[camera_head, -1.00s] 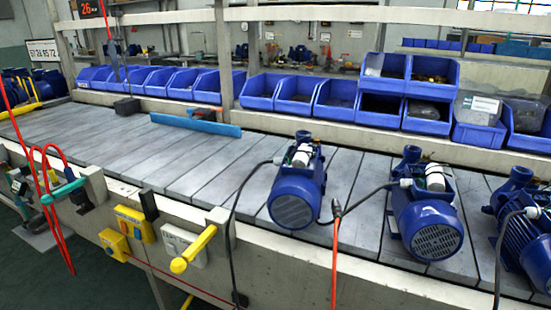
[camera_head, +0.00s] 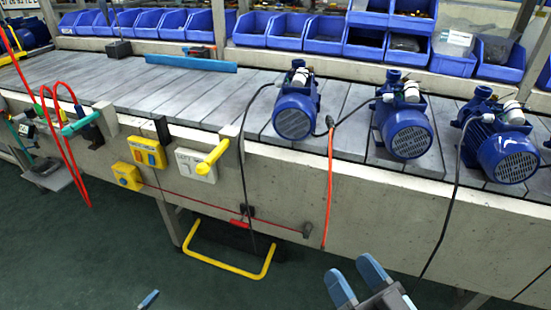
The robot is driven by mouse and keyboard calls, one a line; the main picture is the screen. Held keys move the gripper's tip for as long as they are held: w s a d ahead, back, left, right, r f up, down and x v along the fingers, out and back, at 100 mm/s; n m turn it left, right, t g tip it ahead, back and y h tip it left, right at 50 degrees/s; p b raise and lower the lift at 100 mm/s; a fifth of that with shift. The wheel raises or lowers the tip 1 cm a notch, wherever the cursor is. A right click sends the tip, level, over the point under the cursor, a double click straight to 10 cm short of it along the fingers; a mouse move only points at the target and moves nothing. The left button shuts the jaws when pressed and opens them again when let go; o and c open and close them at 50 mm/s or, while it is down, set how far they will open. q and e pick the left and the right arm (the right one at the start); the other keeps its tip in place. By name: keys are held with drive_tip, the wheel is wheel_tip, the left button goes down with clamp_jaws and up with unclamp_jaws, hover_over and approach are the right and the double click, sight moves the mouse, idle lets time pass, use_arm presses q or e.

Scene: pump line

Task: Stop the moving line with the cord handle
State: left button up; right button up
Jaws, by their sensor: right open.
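A thin red cord (camera_head: 205,202) runs along the front of the line from a yellow box (camera_head: 127,176) to a bracket (camera_head: 307,230). A small red piece (camera_head: 238,223), perhaps its handle, shows near a black part; its shape is too small to tell. The line's slatted belt (camera_head: 165,93) carries blue pumps (camera_head: 296,107), (camera_head: 405,121), (camera_head: 500,142). My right gripper (camera_head: 353,268) is open and empty, low and right of the red piece, apart from the line. A blue tip at the lower left seems to be my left gripper (camera_head: 148,299); the rest is out of frame.
A yellow bar frame (camera_head: 230,266) juts out below the red piece. A yellow lever (camera_head: 213,157), a yellow control box (camera_head: 147,152) and hanging red hose (camera_head: 72,150) are on the front. Black cables and an orange cable (camera_head: 329,190) hang down. Green floor in front is mostly clear.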

use_arm(q)
drive_tip(key=s+d+r+n+t+h, duration=0.15)
drive_tip(key=d+r, duration=0.35)
drive_tip(key=r, duration=0.5)
drive_tip(key=s+d+r+n, duration=0.25)
drive_tip(key=d+r, duration=0.25)
drive_tip(key=r, duration=0.4)
drive_tip(key=s+d+r+n+t+h, duration=0.15)
drive_tip(key=d+r, duration=0.25)
drive_tip(key=r, duration=0.6)
drive_tip(key=s+a+r+g+y+p, duration=0.4)
drive_tip(key=a+g+y+p, duration=0.3)
drive_tip(key=p, duration=3)
drive_tip(key=shift+s+a+r+g, duration=0.2)
drive_tip(key=shift+r+g, duration=0.2)
drive_tip(key=shift+r, duration=0.15)
use_arm(e)
drive_tip(key=s+d+r+g+h, duration=0.4)
drive_tip(key=d+r+g+h, duration=0.1)
drive_tip(key=d+g+h, duration=0.1)
drive_tip(key=shift+d+r+g, duration=0.15)
drive_tip(key=shift+d+g, duration=0.45)
drive_tip(key=shift+d, duration=0.35)
drive_tip(key=shift+a, duration=0.1)
